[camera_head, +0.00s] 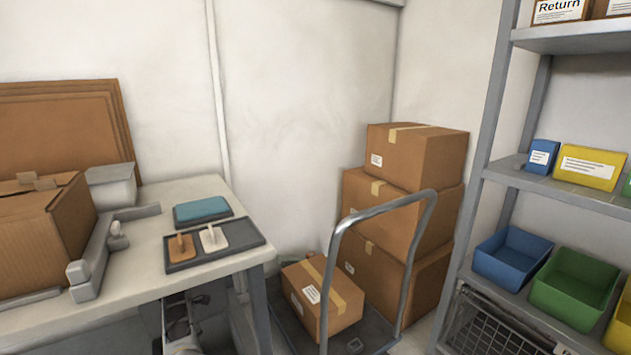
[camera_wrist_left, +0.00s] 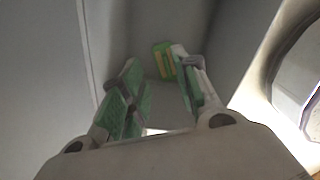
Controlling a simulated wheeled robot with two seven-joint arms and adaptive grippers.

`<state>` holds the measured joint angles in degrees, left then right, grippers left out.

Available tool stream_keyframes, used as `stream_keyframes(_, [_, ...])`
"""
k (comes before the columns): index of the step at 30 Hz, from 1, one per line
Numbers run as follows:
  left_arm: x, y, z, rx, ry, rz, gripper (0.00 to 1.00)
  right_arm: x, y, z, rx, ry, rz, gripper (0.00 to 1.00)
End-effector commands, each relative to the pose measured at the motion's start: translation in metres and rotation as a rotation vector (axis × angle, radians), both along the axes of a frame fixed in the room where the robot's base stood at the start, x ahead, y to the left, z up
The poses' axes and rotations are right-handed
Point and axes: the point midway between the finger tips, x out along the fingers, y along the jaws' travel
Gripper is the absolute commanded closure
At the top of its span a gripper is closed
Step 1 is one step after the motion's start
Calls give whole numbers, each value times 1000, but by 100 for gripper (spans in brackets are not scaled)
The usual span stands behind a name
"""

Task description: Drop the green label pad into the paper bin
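My left gripper (camera_wrist_left: 158,72) shows in the left wrist view with its two green-padded fingers apart. A small green and yellow block (camera_wrist_left: 163,60), which looks like the green label pad, is just beyond the fingertips, close to the right-hand finger. I cannot tell whether it touches that finger; the fingers are not closed on it. Grey surfaces surround it, and I cannot tell whether they are the paper bin's walls. In the head view, dark gripper-like parts (camera_head: 188,312) show below the table's front edge. I cannot make out the paper bin there. My right gripper is not in view.
A hand cart (camera_head: 375,335) carries a carton (camera_head: 322,298). Stacked cartons (camera_head: 412,160) and a grey shelf (camera_head: 500,180) with coloured bins stand right.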

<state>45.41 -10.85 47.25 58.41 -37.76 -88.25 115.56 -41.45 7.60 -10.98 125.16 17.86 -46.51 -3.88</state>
Motion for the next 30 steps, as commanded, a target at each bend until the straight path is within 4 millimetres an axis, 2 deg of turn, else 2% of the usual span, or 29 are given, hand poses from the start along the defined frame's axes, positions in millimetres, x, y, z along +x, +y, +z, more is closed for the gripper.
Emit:
stream_keyframes(18, [1, 0, 64, 1, -2, 0, 69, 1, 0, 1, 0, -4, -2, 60])
stream_keyframes(30, [0, 0, 70, 0, -1, 0, 69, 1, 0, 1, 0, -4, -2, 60])
